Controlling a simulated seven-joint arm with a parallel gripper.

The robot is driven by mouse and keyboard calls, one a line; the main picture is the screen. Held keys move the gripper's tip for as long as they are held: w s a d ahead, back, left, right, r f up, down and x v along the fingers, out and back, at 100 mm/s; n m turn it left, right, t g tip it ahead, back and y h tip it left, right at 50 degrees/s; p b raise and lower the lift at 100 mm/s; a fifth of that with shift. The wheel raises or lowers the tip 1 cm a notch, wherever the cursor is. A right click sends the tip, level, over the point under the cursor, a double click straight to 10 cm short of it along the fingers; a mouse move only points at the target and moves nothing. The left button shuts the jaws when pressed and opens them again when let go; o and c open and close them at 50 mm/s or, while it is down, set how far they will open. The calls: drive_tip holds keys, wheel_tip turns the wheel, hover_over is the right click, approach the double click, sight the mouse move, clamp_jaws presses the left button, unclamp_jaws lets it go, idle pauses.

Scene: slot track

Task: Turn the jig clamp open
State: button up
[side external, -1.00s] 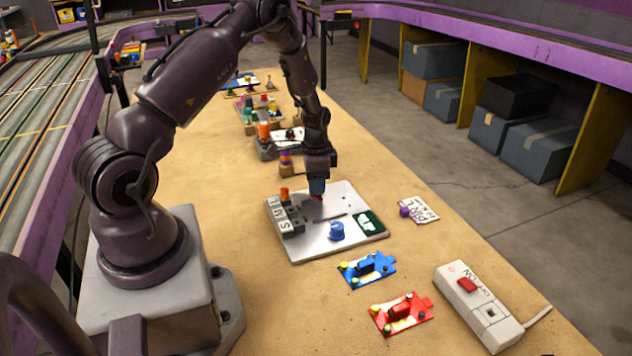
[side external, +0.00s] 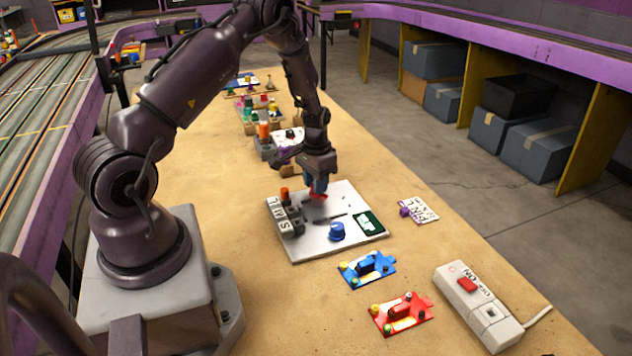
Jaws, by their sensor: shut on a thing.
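The jig (side external: 300,245) is a pale plate lying on the bench, with a grey block marked SMALL, a blue knob and a dark green label on it. A red clamp piece (side external: 320,196) shows near the plate's back edge, right under my gripper (side external: 317,187). My gripper points down and is shut on this red clamp. The fingers hide part of the clamp, and its exact angle is hard to tell. A thin dark bar (side external: 330,218) lies on the plate just in front.
A blue car chassis (side external: 367,268) and a red one (side external: 402,313) lie in front of the jig. A white switch box (side external: 478,305) stands at the front right. A white card (side external: 420,210) lies to the right. Several small parts crowd the bench behind my gripper.

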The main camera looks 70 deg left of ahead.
drive_tip(key=n, duration=0.5)
drive_tip(key=shift+n, duration=0.4)
drive_tip(key=n, duration=0.5)
drive_tip(key=shift+n, duration=0.4)
drive_tip(key=o, duration=0.9)
wheel_tip(320, 180, up, 13)
